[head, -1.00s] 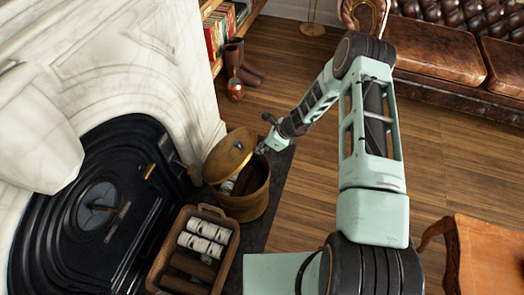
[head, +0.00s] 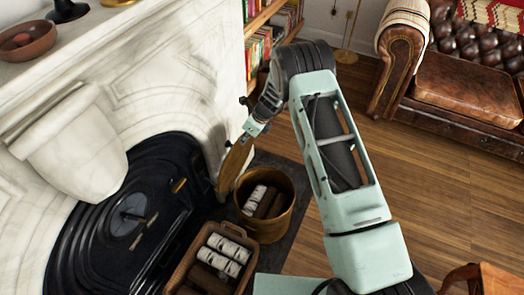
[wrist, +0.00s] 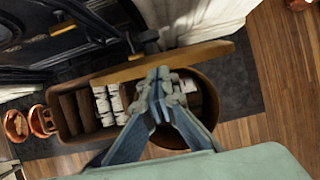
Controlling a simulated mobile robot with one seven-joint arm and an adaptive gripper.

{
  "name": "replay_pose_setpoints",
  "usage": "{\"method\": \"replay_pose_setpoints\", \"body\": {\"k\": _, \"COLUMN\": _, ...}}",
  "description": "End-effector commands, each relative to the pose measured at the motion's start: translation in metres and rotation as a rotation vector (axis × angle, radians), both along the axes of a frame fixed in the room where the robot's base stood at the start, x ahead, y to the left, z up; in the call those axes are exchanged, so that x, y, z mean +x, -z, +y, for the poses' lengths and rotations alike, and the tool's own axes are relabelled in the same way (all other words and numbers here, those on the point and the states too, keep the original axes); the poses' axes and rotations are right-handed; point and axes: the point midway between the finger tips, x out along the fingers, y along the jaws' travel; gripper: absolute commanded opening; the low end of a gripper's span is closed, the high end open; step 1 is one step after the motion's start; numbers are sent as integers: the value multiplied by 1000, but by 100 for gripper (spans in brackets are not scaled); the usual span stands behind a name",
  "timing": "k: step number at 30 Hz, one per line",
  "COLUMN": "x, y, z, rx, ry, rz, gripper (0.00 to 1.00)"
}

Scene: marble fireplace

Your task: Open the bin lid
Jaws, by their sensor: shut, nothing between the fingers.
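The round wooden bin (head: 284,222) stands on the dark hearth mat beside the fireplace, with birch and brown logs inside. Its wooden lid (head: 233,165) is tilted up steeply, nearly upright, on the fireplace side of the bin. The lid shows edge-on in the wrist view (wrist: 205,53), with the bin (wrist: 208,122) below it. My gripper (head: 250,134) is at the lid's upper edge in the head view. In the wrist view my gripper (wrist: 157,78) is shut and empty, its fingertips close to the lid; I cannot tell whether they touch it.
A rectangular wooden basket (head: 232,233) of logs stands beside the bin. The black fireplace insert (head: 120,215) and white marble surround (head: 150,90) are on the left. A leather sofa (head: 465,85) stands at the back right. The wooden floor (head: 410,180) between is clear.

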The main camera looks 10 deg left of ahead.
Motion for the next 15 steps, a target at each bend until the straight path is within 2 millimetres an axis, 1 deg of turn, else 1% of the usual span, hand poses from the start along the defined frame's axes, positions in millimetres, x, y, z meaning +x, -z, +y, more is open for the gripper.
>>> {"method": "replay_pose_setpoints", "body": {"k": 1, "x": 5, "y": 3, "z": 16, "rx": -1, "ry": -6, "rz": -4, "gripper": 0}}
{"method": "replay_pose_setpoints", "body": {"k": 6, "x": 18, "y": 0, "z": 49, "rx": -1, "ry": -4, "rz": -3, "gripper": 0}}
{"method": "replay_pose_setpoints", "body": {"k": 12, "x": 29, "y": 0, "z": 75, "rx": 0, "ry": 0, "rz": -1, "gripper": 0}}
{"method": "replay_pose_setpoints", "body": {"k": 15, "x": 32, "y": 0, "z": 84, "rx": -1, "ry": -1, "rz": 0, "gripper": 0}}
